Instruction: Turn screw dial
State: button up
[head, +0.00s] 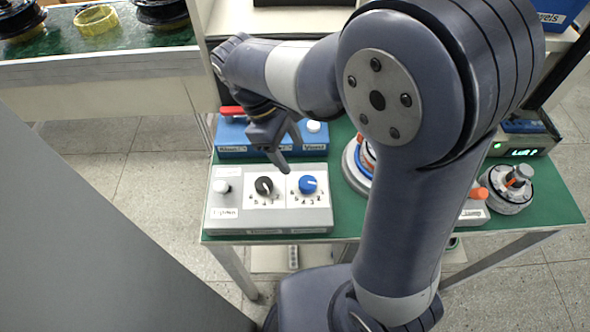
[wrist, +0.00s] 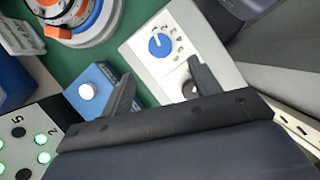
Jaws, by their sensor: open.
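A light grey control box (head: 270,222) lies on the green table top. It carries a black dial (head: 264,186), a blue dial (head: 308,184) and a white knob (head: 221,187). Numbers surround both dials; I cannot tell which one is the screw dial. My gripper (head: 287,156) is open and empty, above the back edge of the box near the two dials. In the wrist view my gripper (wrist: 163,70) spans the corner of the box. The blue dial (wrist: 159,45) shows in full there, while the right finger partly hides the black dial (wrist: 187,90).
A blue box (head: 240,141) with a red handle and white knob (head: 314,126) stands right behind. A round orange and blue device (wrist: 78,14) stands to the right, partly behind my arm in the head view. A round grey device (head: 509,195) sits at the table's right.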

aim_at(307, 182)
jog(key=x, duration=0.9)
jog(key=shift+s+d+f, duration=0.1)
jog(key=shift+d+f, duration=0.1)
jog(key=shift+f, duration=0.05)
jog(key=c, duration=1)
